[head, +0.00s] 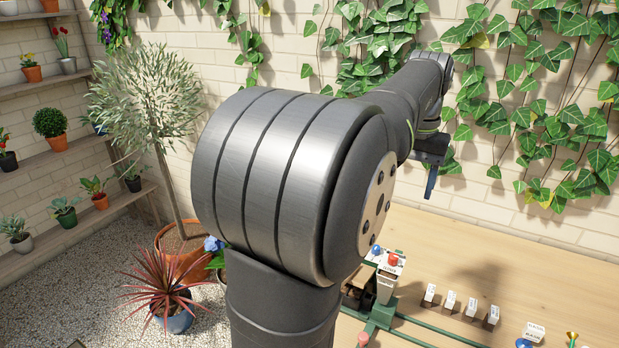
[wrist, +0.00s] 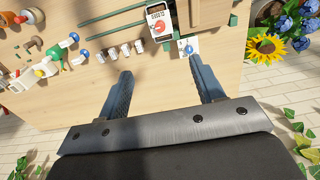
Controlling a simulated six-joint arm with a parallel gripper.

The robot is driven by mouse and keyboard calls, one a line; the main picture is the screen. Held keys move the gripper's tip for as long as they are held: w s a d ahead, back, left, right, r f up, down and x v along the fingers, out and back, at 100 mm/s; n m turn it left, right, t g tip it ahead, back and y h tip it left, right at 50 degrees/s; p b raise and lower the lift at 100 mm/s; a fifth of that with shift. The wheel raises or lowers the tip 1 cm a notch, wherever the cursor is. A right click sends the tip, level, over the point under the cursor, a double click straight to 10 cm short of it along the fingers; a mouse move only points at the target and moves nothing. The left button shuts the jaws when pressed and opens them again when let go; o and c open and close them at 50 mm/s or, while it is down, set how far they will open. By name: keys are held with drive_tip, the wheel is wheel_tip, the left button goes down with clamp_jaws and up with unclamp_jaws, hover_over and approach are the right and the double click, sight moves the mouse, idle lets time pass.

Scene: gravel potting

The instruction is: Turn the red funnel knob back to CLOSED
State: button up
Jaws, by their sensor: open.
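The red funnel knob (head: 393,260) sits on a white panel on top of the funnel unit (head: 386,285), partly behind my arm in the head view. In the wrist view the red knob (wrist: 162,29) shows on the white face of a dark-edged box, beside black lettering too small to read surely. Which way the knob points cannot be told. My gripper (head: 431,183) is raised above the table, up and to the right of the knob in the head view. In the wrist view my gripper (wrist: 160,68) is open and empty, its fingers apart and clear of the knob.
A blue knob (wrist: 188,49) on a white plate lies near the right fingertip. Small white-topped blocks (head: 450,299) stand in a row on the wooden table (head: 500,262). Green rails (head: 440,329) run along the table.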

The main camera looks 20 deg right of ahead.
drive_tip(key=c, duration=0.3)
drive_tip(key=w+f+n+g, duration=0.2)
drive_tip(key=w+n+g, duration=0.2)
drive_tip(key=w+n, duration=0.3)
drive_tip(key=n, duration=0.2)
approach(393, 256)
drive_tip(key=x, duration=0.8)
drive_tip(key=shift+d+f, duration=0.1)
drive_tip(key=shift+f, duration=0.2)
drive_tip(key=shift+c, duration=0.5)
clamp_jaws()
